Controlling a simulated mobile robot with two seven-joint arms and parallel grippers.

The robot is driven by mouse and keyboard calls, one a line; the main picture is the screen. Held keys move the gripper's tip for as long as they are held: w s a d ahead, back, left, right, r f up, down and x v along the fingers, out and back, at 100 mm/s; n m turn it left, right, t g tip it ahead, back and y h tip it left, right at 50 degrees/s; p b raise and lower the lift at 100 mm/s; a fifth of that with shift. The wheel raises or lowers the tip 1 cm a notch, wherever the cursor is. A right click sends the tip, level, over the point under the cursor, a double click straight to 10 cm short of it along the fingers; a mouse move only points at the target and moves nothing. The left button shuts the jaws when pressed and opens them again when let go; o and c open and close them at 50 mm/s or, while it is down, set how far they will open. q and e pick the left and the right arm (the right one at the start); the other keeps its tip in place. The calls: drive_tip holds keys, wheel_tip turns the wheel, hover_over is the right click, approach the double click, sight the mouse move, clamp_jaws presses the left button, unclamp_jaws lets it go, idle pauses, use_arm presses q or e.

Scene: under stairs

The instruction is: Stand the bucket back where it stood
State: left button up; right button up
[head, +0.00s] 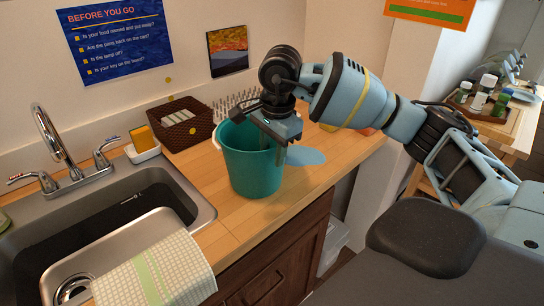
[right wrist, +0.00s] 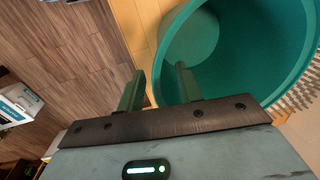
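The teal bucket (head: 252,165) appears to stand upright on the wooden counter, right of the sink. Its open mouth and inside also show in the right wrist view (right wrist: 235,45). My right gripper (head: 283,140) is at the bucket's right rim, pointing down. In the right wrist view, my right gripper's fingers (right wrist: 158,88) are apart, one outside the bucket and one over its inside, with the rim between them. A gap shows between the fingers and the rim. A flat light-blue round patch (head: 305,156) lies on the counter just right of the bucket. My left gripper is out of view.
The sink (head: 110,240) with its faucet is at left, a checked towel (head: 155,275) over its front. A sponge holder (head: 143,153), a brown basket (head: 180,125) and a spiked rack (head: 235,103) stand behind. Bare counter (head: 225,210) lies in front of the bucket.

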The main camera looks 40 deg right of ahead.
wheel_tip(320, 180, up, 10)
drive_tip(key=s, duration=0.1)
drive_tip(key=shift+s+f, duration=0.1)
drive_tip(key=shift+f, duration=0.1)
